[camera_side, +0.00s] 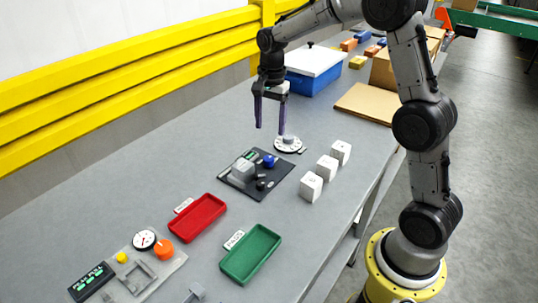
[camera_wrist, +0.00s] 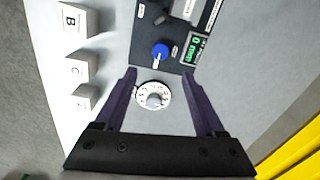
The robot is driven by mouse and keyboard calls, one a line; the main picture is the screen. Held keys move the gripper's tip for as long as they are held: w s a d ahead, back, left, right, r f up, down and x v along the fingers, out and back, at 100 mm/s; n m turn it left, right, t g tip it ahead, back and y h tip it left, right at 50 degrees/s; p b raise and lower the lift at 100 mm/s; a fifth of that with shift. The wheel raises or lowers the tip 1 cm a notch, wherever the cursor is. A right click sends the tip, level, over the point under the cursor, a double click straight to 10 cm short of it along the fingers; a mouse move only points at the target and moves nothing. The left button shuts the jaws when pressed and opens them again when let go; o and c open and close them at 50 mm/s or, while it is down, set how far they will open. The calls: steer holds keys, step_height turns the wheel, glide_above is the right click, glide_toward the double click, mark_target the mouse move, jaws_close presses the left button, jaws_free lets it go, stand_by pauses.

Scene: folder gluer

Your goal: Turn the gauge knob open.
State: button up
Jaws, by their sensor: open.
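A round white gauge (camera_side: 144,239) with a needle sits on a light grey panel at the front left in the side view. An orange knob (camera_side: 163,249) stands right beside it on the same panel. My gripper (camera_side: 270,130) is far from them, toward the back of the table, with its purple fingers pointing down. In the wrist view my gripper (camera_wrist: 160,71) is open and empty. Below its fingers is a white marked dial (camera_side: 287,144) with a grey knob, which the wrist view also shows (camera_wrist: 153,96). The gauge and orange knob are outside the wrist view.
A dark panel (camera_side: 285,187) carries a blue knob (camera_wrist: 160,52) and a green display (camera_wrist: 194,47). Several white lettered blocks (camera_side: 311,187) stand to its right. A red tray (camera_side: 197,218) and a green tray (camera_side: 250,254) lie between that panel and the gauge panel.

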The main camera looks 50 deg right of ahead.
mark_target(269, 158)
step_height(269, 158, down, 11)
steer(key=shift+w+f, duration=0.1)
steer(key=shift+w, duration=0.05)
stand_by(0.4)
jaws_close()
